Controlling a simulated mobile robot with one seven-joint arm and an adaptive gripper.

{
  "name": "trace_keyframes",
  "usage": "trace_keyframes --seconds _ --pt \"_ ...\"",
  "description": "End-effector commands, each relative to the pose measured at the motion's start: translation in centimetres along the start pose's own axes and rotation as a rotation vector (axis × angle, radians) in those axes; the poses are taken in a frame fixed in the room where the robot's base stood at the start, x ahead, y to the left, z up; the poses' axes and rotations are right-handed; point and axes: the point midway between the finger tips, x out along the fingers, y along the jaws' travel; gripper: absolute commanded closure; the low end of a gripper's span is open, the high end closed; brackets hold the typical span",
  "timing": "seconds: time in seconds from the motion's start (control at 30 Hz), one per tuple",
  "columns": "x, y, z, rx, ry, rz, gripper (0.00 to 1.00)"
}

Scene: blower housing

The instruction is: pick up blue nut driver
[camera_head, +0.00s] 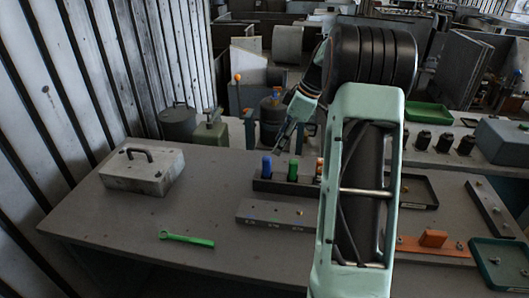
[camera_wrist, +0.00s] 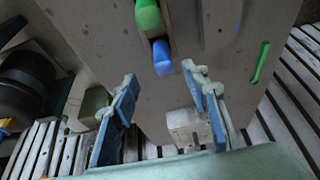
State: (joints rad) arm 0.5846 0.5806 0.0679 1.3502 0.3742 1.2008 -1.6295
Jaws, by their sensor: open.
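The blue nut driver (camera_head: 267,167) stands upright at the left end of a dark rack (camera_head: 262,186) on the table. Its blue handle also shows in the wrist view (camera_wrist: 162,58), next to a green handle (camera_wrist: 147,15). My gripper (camera_head: 291,142) is open and empty, above and behind the rack in the head view. In the wrist view my gripper's fingers (camera_wrist: 158,73) are spread apart, and the blue handle lies just beyond their tips, between their lines. They do not appear to touch it. The driver's shaft is hidden in the rack.
A green-handled driver (camera_head: 293,170) and an orange one (camera_head: 319,168), partly behind my arm, stand in the same rack. A grey block (camera_head: 272,214) lies in front. A green wrench (camera_head: 187,239) and a handled metal box (camera_head: 143,172) lie left. Table between them is clear.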

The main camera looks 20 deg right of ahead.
Motion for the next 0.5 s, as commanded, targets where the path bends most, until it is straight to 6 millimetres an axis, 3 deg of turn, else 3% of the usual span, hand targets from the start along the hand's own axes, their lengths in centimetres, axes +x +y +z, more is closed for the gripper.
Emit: trace_keyframes --seconds 0.33,0.5 --pt "4.4 -0.2 0.0 -0.009 0.007 -0.014 0.58" --pt "5.7 -0.2 0.0 -0.010 0.006 -0.011 0.58"
